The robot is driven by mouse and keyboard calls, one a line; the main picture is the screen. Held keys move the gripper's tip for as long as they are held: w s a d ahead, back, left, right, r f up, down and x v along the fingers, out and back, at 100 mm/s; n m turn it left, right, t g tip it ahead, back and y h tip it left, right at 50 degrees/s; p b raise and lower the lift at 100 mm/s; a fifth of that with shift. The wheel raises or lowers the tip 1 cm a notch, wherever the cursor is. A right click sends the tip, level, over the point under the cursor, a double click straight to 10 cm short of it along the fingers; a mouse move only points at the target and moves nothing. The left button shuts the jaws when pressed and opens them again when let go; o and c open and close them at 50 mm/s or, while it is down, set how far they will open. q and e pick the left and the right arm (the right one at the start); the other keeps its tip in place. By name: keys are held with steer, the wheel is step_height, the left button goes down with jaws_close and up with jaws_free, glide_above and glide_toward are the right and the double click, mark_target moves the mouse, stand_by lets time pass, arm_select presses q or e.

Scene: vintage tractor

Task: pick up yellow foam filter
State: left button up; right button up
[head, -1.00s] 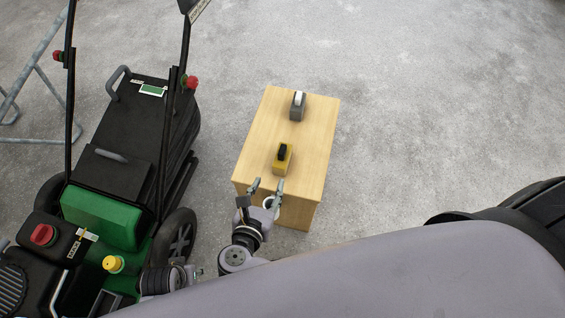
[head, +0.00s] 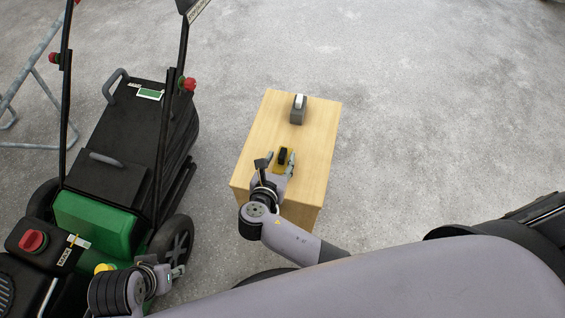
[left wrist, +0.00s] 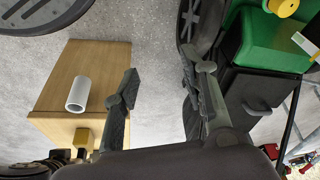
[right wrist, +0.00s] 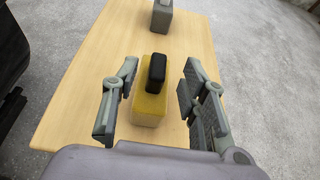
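The yellow foam filter (right wrist: 151,103) is a yellow block on the wooden box top, with a small black piece on it. It also shows in the head view (head: 280,167), partly hidden by my right gripper. My right gripper (right wrist: 159,98) is open around the filter, one finger on each side, with visible gaps between the fingers and the block. The right gripper also shows in the head view (head: 277,165) over the box's near end. My left gripper (left wrist: 165,90) is open and empty; in the head view it is low beside the mower.
A white cylinder (left wrist: 76,93) shows on the wooden box (left wrist: 58,75) in the left wrist view. A green and black mower (head: 110,180) stands left of the box. The floor to the right is clear.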

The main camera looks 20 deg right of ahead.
mark_target(282, 155)
steer(key=b+x, duration=0.1)
steer(key=x, duration=0.2)
steer(key=shift+a+f, duration=0.1)
steer(key=shift+f, duration=0.1)
steer(key=shift+w+f, duration=0.1)
steer(key=shift+w, duration=0.15)
arm_select(q)
steer(key=shift+v, duration=1.25)
steer(key=shift+s+a, duration=0.1)
steer(key=shift+s, duration=0.05)
arm_select(e)
jaws_close()
